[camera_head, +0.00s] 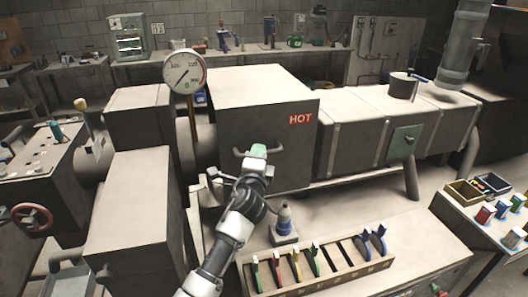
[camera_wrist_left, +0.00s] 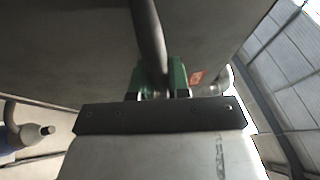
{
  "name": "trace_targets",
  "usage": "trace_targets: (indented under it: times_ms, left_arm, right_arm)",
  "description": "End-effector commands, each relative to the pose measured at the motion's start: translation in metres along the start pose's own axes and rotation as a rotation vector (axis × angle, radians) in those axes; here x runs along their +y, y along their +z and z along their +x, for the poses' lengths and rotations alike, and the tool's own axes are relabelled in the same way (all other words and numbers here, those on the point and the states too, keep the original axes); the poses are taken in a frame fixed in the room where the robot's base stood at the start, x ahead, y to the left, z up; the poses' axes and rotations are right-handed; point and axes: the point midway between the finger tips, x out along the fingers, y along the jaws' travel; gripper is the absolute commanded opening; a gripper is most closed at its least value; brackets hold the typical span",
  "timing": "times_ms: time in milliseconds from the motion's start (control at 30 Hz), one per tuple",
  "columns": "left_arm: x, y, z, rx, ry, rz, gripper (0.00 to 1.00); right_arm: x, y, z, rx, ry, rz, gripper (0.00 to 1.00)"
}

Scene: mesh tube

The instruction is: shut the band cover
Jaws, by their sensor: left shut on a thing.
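A large grey box-shaped cover (camera_head: 245,110) with a red HOT label (camera_head: 300,119) stands at the middle of the machine in the head view. I take it to be the band cover; its front face looks upright, and I cannot tell whether it is fully seated. A dark bar handle (camera_head: 239,152) is on its front. My left gripper (camera_head: 257,151) is at this handle. In the left wrist view the dark bar (camera_wrist_left: 148,35) runs between the green fingers (camera_wrist_left: 160,80), which are shut on it. My right gripper is not in view.
A round gauge (camera_head: 185,74) stands at the cover's left. Below, a cone-shaped part (camera_head: 284,222) stands on the bench beside a slotted rack (camera_head: 318,268) of coloured-handled tools. A side table with small bins (camera_head: 462,192) is at right.

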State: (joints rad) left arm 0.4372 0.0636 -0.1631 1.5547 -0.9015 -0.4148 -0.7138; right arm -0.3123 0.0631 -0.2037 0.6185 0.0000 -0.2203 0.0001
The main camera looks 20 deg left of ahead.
Motion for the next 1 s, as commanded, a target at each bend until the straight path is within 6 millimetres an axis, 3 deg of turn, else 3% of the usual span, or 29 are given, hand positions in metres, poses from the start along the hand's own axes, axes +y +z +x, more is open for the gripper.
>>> trace_targets:
  times_ms: [67, 233, 267, 400, 767, 1000]
  left_arm:
    - [0.004, 0.008, 0.001, -0.018, 0.010, -0.001, 0.00]
    - [0.003, 0.007, 0.001, -0.016, 0.009, 0.001, 0.00]
    - [0.003, 0.007, 0.001, -0.015, 0.008, 0.001, 0.21]
    - [0.003, 0.006, 0.001, -0.014, 0.007, 0.000, 0.42]
    - [0.002, 0.005, -0.005, -0.011, 0.004, -0.001, 0.42]
    - [0.005, 0.004, -0.045, -0.011, 0.005, -0.001, 0.42]
  right_arm:
    - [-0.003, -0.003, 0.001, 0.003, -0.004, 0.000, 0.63]
    - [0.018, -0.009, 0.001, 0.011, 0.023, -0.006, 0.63]
    - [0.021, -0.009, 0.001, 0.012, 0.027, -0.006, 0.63]
    - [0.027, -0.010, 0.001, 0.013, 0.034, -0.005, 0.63]
    - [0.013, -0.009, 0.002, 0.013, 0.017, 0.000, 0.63]
    - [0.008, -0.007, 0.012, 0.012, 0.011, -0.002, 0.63]
